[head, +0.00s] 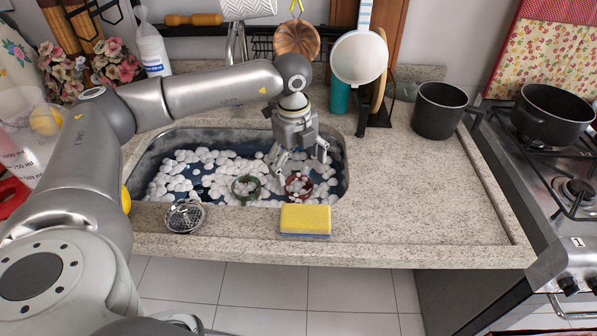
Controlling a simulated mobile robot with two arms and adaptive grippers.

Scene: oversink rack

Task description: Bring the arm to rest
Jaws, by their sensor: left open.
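My left arm comes in from the left and reaches over the sink (146,157). My left gripper (299,160) points down over the right part of the sink, with its fingers spread apart and nothing visible between them. Below it, a green-rimmed cup (246,187) and a red-rimmed cup (299,186) sit among white foam in the sink. The fingertips are just above and behind these cups; I cannot tell whether they touch anything. My right gripper is not in view.
A yellow sponge (305,219) and a metal strainer (185,216) lie on the counter's front edge. A dark pot (439,110) stands at right, near the stove (560,190). The right front counter is clear.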

